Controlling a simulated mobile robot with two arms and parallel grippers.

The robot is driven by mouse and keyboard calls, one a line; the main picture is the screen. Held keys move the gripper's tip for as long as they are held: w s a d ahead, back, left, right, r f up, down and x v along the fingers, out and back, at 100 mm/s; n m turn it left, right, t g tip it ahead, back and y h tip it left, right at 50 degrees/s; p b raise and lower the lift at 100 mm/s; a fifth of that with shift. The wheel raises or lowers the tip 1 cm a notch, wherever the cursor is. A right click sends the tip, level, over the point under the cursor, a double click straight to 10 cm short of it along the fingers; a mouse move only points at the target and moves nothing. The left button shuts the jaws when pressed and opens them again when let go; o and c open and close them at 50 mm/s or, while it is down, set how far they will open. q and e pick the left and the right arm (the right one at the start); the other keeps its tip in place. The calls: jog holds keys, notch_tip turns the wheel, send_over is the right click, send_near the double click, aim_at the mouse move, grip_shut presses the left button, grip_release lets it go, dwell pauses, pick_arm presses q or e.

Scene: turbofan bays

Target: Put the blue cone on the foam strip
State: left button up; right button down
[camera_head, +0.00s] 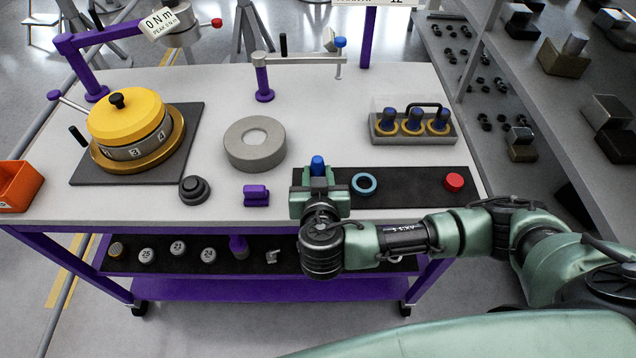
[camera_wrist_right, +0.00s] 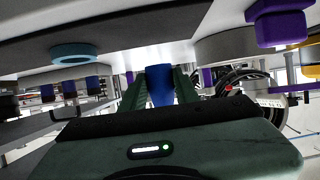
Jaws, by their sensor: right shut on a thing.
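The blue cone (camera_head: 318,166) shows its top just beyond my right gripper (camera_head: 319,188), over the left end of the black foam strip (camera_head: 415,186) on the table. In the right wrist view the blue cone (camera_wrist_right: 160,86) stands between the two fingers of my right gripper (camera_wrist_right: 160,92), which is shut on it. The gripper hides the cone's lower part in the head view, so I cannot tell whether it touches the strip. My left gripper is not in view.
On the strip are a light-blue ring (camera_head: 364,184) and a red cap (camera_head: 454,181). A purple block (camera_head: 256,195) and a grey ring (camera_head: 254,144) stand to the left. A clear-sided holder (camera_head: 412,124) with blue-topped pieces stands behind the strip.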

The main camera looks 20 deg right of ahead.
notch_tip(320, 180, down, 4)
jog(key=shift+r, duration=0.1)
jog(key=shift+f, duration=0.25)
jog(key=c, duration=1.1)
grip_release()
jog(key=shift+r, duration=0.1)
jog(key=shift+o, duration=0.2)
jog(key=shift+r, duration=0.1)
